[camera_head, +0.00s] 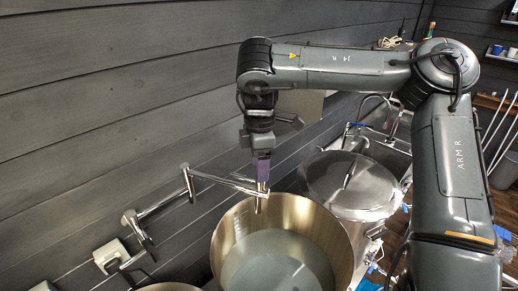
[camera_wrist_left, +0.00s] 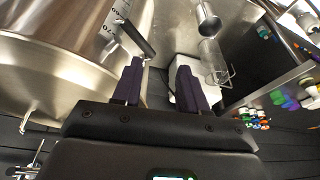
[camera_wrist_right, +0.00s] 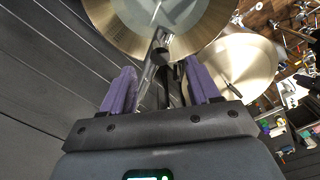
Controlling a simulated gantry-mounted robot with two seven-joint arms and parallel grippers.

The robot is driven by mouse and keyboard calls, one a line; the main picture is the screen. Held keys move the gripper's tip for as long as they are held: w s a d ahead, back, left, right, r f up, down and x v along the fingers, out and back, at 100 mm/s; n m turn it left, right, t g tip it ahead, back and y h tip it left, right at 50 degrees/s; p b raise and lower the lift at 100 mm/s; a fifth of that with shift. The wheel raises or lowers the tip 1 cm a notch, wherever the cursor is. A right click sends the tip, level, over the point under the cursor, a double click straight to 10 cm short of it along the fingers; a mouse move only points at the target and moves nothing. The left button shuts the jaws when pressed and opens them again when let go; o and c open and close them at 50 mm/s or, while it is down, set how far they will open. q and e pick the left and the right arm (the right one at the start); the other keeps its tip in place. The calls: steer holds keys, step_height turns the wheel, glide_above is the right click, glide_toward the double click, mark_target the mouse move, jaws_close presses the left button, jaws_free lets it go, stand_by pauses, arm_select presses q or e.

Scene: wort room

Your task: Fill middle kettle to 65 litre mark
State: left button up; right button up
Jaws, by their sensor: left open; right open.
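The middle kettle (camera_head: 229,232) is an open steel pot with pale, greyish liquid in it; its rim also shows in the right wrist view (camera_wrist_right: 112,36). A jointed wall tap (camera_head: 215,181) reaches over its back rim. My right gripper (camera_head: 262,172) points down at the tap's outer end. In the right wrist view its purple fingers (camera_wrist_right: 160,92) are open, with the tap's metal pipe (camera_wrist_right: 152,62) between or beyond them; contact cannot be told. My left gripper (camera_wrist_left: 160,85) is open, beside a steel kettle wall with dark volume marks (camera_wrist_left: 110,28) and a black-tipped lever (camera_wrist_left: 133,38). It is out of the head view.
A lidded kettle (camera_head: 350,180) stands right of the middle one. Another kettle rim (camera_head: 168,287) shows at the bottom edge. A sink with a curved faucet (camera_head: 378,97) is behind. The plank wall (camera_head: 90,90) bounds the left. A white box (camera_wrist_left: 188,68) is near my left gripper.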

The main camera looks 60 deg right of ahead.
mark_target(247, 180)
steer(key=shift+f+p, duration=0.55)
steer(key=shift+f, duration=1.95)
steer(key=c, duration=1.1)
steer(key=shift+d+f+m+b, duration=0.1)
steer(key=shift+f+m+b, duration=0.05)
steer(key=shift+m+b, duration=0.8)
jaws_close()
steer(key=m+b, duration=0.2)
steer(key=m, duration=0.2)
steer(key=shift+m+b, duration=0.75)
steer(key=shift+m, duration=0.4)
steer(key=shift+r+m, duration=0.2)
steer(key=shift+m, duration=0.6)
